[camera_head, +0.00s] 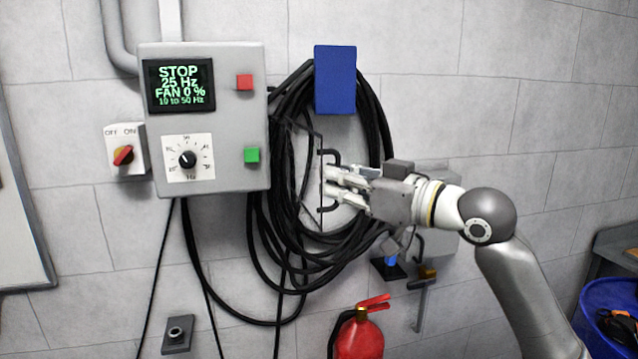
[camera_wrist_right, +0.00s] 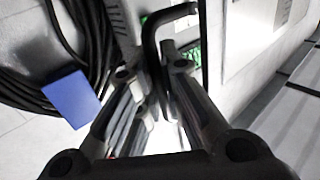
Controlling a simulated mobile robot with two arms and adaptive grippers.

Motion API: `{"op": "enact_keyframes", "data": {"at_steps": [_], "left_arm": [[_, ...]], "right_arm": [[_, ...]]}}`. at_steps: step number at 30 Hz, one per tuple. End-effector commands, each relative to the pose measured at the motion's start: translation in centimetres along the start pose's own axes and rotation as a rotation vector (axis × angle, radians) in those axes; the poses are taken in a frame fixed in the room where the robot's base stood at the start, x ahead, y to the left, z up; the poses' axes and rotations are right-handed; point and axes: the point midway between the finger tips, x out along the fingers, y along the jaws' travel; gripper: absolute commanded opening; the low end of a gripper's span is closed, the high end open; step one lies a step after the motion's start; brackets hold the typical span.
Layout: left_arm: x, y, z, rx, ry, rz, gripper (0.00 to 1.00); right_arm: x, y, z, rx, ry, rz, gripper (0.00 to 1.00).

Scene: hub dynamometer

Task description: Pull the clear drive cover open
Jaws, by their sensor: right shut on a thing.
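The clear drive cover (camera_head: 308,180) is a see-through panel with thin dark edges, in front of the black cable coils in the head view. It stands to the right of the grey control box. Its black bar handle (camera_head: 331,153) is on its right edge and also shows in the wrist view (camera_wrist_right: 151,45). My right gripper (camera_head: 335,187) reaches in from the right and is shut on the handle. In the wrist view its fingers (camera_wrist_right: 158,95) lie on both sides of the bar. My left gripper is not in view.
The grey control box (camera_head: 225,120) shows STOP, 25 Hz and FAN 0 %. Black cables (camera_head: 375,120) hang under a blue block (camera_head: 335,79). A red extinguisher (camera_head: 359,335) stands below, and a blue bin (camera_head: 608,310) at lower right.

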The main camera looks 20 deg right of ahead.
Motion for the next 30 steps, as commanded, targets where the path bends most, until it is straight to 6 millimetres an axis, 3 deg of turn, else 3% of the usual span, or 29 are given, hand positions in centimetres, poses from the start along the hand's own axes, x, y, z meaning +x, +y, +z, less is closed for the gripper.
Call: {"op": "enact_keyframes", "data": {"at_steps": [18, 19, 21, 30], "left_arm": [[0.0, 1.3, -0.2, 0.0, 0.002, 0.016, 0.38], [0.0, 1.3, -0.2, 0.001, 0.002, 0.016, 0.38], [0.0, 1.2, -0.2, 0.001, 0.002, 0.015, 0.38], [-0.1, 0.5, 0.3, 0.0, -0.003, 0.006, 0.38]], "right_arm": [[-0.2, 1.0, 0.1, 0.007, -0.003, 0.0, 0.0], [-0.2, 1.0, 0.1, 0.007, -0.003, 0.0, 0.1], [-0.2, 1.0, 0.1, 0.006, -0.003, 0.0, 0.18], [-0.2, 0.9, 0.1, 0.003, -0.001, 0.0, 0.18]]}}
